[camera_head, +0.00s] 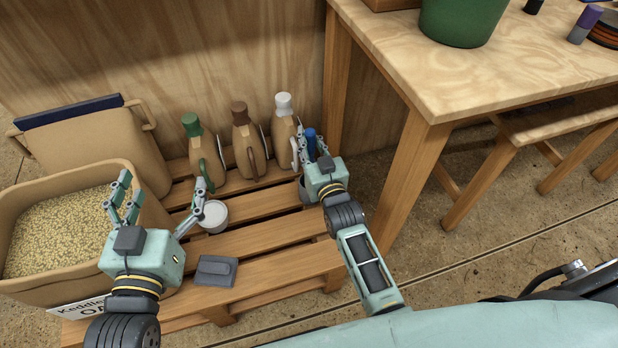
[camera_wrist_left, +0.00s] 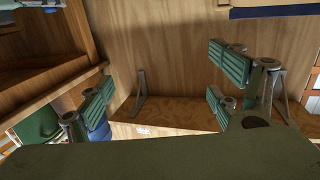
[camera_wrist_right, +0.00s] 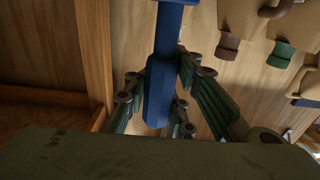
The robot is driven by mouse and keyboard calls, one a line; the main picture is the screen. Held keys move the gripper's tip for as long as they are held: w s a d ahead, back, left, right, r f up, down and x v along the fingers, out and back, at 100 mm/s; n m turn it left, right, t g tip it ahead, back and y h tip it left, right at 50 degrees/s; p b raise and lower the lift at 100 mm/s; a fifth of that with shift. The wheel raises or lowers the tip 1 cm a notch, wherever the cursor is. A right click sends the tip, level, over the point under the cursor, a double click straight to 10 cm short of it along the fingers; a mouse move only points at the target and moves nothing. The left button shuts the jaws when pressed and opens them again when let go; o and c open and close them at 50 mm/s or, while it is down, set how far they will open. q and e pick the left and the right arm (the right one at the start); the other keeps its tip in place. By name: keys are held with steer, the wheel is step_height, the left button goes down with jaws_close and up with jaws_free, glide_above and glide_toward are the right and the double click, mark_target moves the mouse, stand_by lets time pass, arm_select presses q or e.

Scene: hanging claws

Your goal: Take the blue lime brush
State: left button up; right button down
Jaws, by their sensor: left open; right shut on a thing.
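The blue brush handle (camera_head: 311,143) stands upright near the wooden table leg in the head view. It also shows as a blue shaft in the right wrist view (camera_wrist_right: 160,80). My right gripper (camera_head: 309,160) is shut on this blue handle, with fingers on both sides of it. The brush's lower end is hidden behind the gripper. My left gripper (camera_head: 160,208) is open and empty, between the grain bin and the white cup.
A wooden pallet (camera_head: 265,232) holds several bottles (camera_head: 248,150), a white cup (camera_head: 213,215) and a grey flat case (camera_head: 215,270). A grain bin (camera_head: 150,212) stands at left. A wooden table (camera_head: 490,60) with a green pot (camera_head: 462,22) is at right.

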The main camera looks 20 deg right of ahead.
arm_select(q)
step_height(320, 180, down, 8)
steer(key=s+a+g+y+p, duration=0.1)
steer(key=s+g, duration=0.2)
steer(key=g, duration=0.1)
steer(key=shift+a, duration=0.4)
steer(key=shift+p, duration=0.3)
